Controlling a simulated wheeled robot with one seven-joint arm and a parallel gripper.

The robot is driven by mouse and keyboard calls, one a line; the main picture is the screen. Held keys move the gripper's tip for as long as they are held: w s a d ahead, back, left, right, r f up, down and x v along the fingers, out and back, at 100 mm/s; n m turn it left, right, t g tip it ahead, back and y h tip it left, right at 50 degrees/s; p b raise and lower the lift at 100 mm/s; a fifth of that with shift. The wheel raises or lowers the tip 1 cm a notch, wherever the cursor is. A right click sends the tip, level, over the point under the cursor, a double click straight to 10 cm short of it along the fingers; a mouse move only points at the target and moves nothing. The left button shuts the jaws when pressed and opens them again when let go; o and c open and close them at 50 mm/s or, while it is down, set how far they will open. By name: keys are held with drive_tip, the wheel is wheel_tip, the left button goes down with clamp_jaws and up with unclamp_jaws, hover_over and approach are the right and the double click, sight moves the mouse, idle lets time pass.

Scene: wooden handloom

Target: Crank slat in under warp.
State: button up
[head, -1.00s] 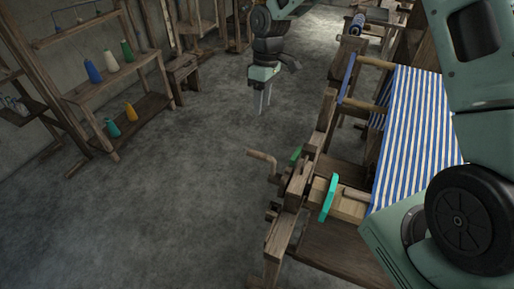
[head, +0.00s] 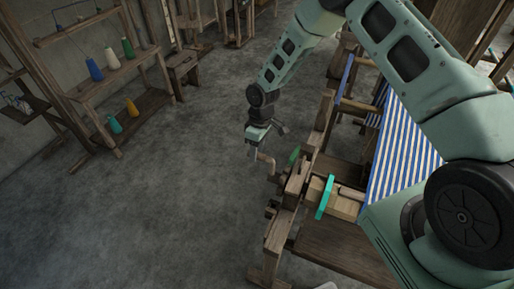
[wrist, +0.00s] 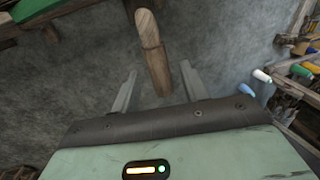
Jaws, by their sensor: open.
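The wooden crank handle (head: 266,164) sticks out from the left side of the loom frame. In the wrist view its rounded wooden grip (wrist: 152,50) lies between and beyond the two fingers of my gripper (wrist: 156,82). My gripper (head: 253,153) is open, with clear gaps on both sides of the handle. The blue and white striped warp (head: 405,160) is stretched over the loom, partly behind my arm. A light wooden slat or board (head: 345,206) lies at the front of the warp, beside a turquoise piece (head: 325,197).
The loom's wooden frame (head: 283,228) stands right of my gripper. A green part (head: 294,155) sits by the crank. A shelf (head: 125,75) with several colored yarn cones and a stool (head: 184,72) stand at the left. The grey floor between is clear.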

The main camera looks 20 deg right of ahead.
drive_tip(key=shift+f, duration=0.2)
clamp_jaws()
drive_tip(key=shift+f, duration=0.1)
drive_tip(key=shift+s+a+b, duration=0.1)
drive_tip(key=shift+a+b, duration=0.05)
drive_tip(key=shift+b, duration=0.25)
